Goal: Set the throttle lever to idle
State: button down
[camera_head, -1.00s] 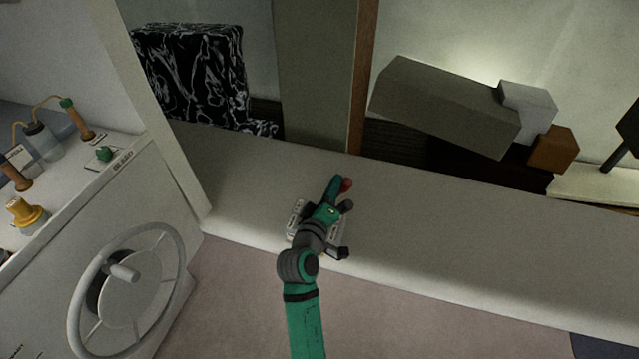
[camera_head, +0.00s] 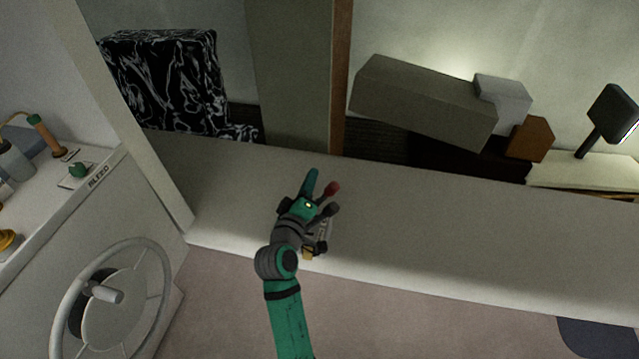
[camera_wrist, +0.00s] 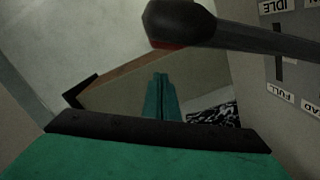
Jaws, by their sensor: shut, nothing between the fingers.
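My gripper (camera_head: 311,178) is shut and empty, its teal fingers pressed together above the light ledge; they also show in the wrist view (camera_wrist: 162,98). To its right in the head view are a red knob (camera_head: 332,188) and a dark lever knob (camera_head: 332,209), both apart from the fingertips. In the wrist view a dark lever (camera_wrist: 185,22) with some red along its underside crosses the top right, clear of the fingers. The control panel (camera_wrist: 258,70) there shows upside-down IDLE and FULL labels beside a dark slot. I cannot tell which knob is the throttle's. My arm hides much of the panel.
The light ledge (camera_head: 450,230) is clear to the right. A white console with a steering wheel (camera_head: 112,300) stands at the left, with a green knob (camera_head: 80,170) on top. A pale post (camera_head: 120,110) rises near it. Grey boxes (camera_head: 425,100) lie behind the ledge.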

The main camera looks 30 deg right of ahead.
jog(key=v, duration=0.9)
jog(key=shift+s, duration=0.25)
jog(key=s+a+f+n+t+y, duration=0.2)
jog(key=s+a+f+y, duration=0.6)
jog(key=s+a+f, duration=0.55)
jog(key=s+a+m+y, duration=0.1)
jog(key=s+a+m, duration=0.1)
jog(key=s, duration=0.9)
jog(key=s+a+m+y, duration=0.2)
jog(key=s+a+m, duration=0.1)
jog(key=s, duration=0.8)
jog(key=shift+s+r+y, duration=0.3)
jog(key=shift+s+r, duration=0.05)
jog(key=shift+r, duration=0.1)
jog(key=shift+s+a, duration=0.1)
